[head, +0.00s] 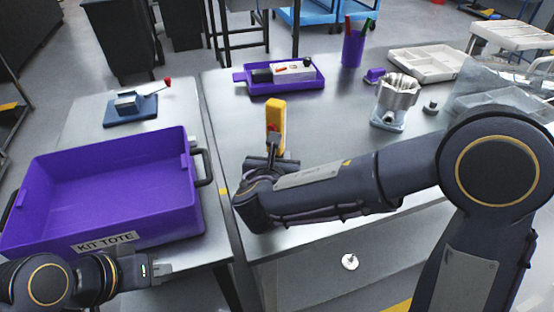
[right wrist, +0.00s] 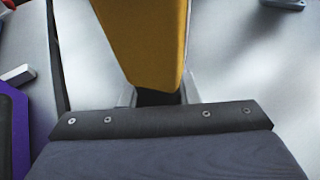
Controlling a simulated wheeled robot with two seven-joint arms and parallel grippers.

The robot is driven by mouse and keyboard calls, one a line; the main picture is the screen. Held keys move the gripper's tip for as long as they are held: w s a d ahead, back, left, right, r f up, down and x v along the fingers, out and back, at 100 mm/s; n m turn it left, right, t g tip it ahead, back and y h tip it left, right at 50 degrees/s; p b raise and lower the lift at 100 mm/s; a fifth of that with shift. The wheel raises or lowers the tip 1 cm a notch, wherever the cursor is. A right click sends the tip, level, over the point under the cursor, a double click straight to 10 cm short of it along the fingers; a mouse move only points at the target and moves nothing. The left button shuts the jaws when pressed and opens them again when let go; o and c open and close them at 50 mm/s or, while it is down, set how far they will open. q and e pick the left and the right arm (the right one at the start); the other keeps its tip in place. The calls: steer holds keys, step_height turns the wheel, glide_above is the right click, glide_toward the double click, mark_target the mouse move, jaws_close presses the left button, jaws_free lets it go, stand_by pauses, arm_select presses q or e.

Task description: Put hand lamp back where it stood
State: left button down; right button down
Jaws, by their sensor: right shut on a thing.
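The hand lamp (head: 275,122), yellow with a red part on its side, stands roughly upright over the left part of the right-hand metal table. My right gripper (head: 272,160) is shut on its lower end. In the right wrist view the lamp (right wrist: 145,40) rises between the two fingers of the right gripper (right wrist: 158,96). Whether its base touches the table is hidden by my gripper and arm. My left gripper (head: 162,269) is in front of the purple kit tote, away from the lamp; its finger gap does not show clearly.
The empty purple kit tote (head: 55,175) fills the left table's front, with a blue-based fixture (head: 130,110) behind. On the right table are a purple tray (head: 285,87), a pen cup (head: 352,48), a metal housing (head: 395,98) and a divided tray (head: 425,62). The table's middle is fairly clear.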

steer(key=shift+f, duration=0.2)
steer(key=shift+f, duration=0.15)
steer(key=c, duration=1.1)
jaws_free()
